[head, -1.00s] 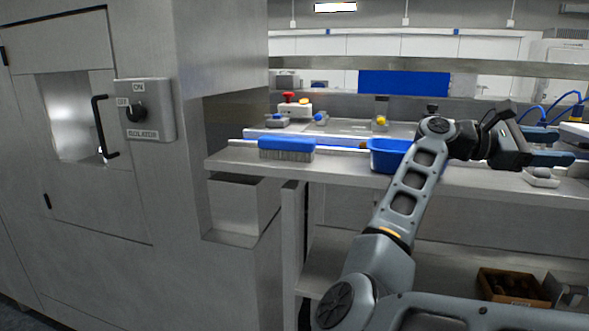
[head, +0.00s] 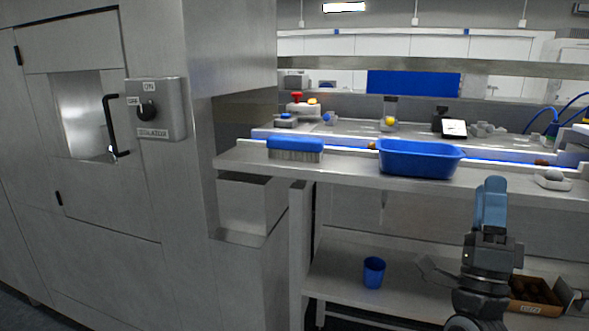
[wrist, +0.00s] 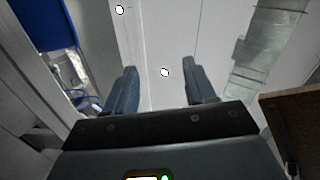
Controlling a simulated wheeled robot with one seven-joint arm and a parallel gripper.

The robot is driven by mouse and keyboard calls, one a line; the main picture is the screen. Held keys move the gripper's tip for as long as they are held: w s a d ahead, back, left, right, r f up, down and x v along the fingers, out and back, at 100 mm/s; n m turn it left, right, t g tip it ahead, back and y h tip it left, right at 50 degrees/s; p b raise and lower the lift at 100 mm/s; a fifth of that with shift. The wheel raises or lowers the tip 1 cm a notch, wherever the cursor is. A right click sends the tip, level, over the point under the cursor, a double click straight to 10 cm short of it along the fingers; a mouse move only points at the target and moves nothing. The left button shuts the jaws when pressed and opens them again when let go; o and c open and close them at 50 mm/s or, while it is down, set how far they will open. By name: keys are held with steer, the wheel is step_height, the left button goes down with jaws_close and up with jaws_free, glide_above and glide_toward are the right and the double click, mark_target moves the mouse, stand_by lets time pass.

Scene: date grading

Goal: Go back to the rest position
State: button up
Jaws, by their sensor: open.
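My gripper (head: 490,205) is in front of the bench at the right of the head view, with its fingers pointing up. In the wrist view my gripper (wrist: 155,88) shows two blue-grey fingers set apart with nothing between them. Behind the fingers there is pale ceiling and a silvery duct (wrist: 265,55). The gripper looks apart from the bench and everything on it.
The steel bench (head: 350,176) carries a blue tub (head: 420,160), a blue brush (head: 295,149) and a small scale-like device (head: 552,180). A blue cup (head: 373,272) and a brown box (head: 535,308) sit below. A steel cabinet with an isolator switch (head: 157,110) stands left.

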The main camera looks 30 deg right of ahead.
steer(key=s+a+f+n+t+y, duration=0.3)
steer(key=a+f+n+t+y, duration=0.45)
steer(key=n+y, duration=0.7)
steer(key=s+a+f+n+g+y, duration=0.4)
steer(key=s+a+f+n+g, duration=0.1)
steer(key=s+a, duration=0.4)
steer(key=s+a+f+n+g+y, duration=0.5)
steer(key=s+a+f+n, duration=0.2)
steer(key=s+a, duration=0.3)
steer(key=shift+a+f+n, duration=0.35)
steer(key=shift+f, duration=0.1)
